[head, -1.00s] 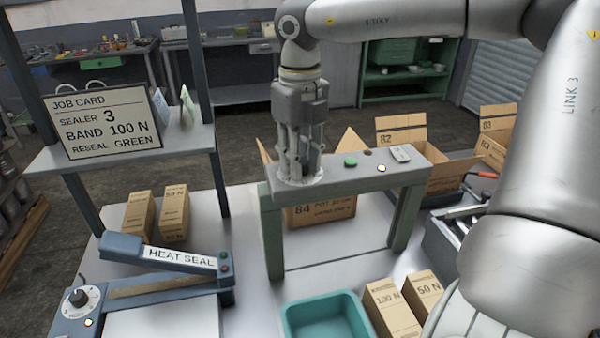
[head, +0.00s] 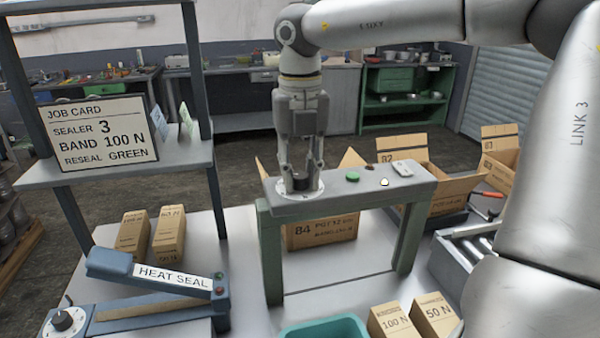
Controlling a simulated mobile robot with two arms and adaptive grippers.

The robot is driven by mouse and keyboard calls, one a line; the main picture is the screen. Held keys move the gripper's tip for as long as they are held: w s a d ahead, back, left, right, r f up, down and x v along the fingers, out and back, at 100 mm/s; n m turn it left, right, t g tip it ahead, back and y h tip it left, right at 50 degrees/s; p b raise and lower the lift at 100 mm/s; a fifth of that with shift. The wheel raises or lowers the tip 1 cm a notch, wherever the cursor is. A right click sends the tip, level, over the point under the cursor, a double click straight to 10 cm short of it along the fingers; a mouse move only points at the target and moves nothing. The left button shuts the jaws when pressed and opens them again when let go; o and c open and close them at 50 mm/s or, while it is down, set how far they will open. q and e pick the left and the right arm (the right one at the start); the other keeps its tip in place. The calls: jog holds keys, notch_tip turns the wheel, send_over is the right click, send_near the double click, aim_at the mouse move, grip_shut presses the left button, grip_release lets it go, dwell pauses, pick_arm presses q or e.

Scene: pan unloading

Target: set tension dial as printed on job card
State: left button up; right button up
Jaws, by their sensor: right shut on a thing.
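The job card (head: 101,131) stands on the shelf at the left and reads SEALER 3, BAND 100 N, RESEAL GREEN. The dark tension dial (head: 301,182) sits on a pale round scale plate at the left end of the grey-green banding arch (head: 345,190). My right gripper (head: 301,174) points straight down and is shut on the dial. Its fingers hide part of the dial, and the scale marks are too small to read. My left gripper is not in view.
The heat sealer (head: 160,279) with its own knob (head: 64,321) lies at front left. A green button (head: 353,176) and a small lit button (head: 384,182) are on the arch top. A teal bin (head: 325,328) and cartons marked 100 N (head: 392,322) and 50 N (head: 436,313) stand in front.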

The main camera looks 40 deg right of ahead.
aim_at(300, 175)
jog(key=shift+r, duration=0.1)
jog(key=o, duration=1)
jog(key=shift+o, duration=0.2)
notch_tip(300, 175, up, 12)
dwell(0.5)
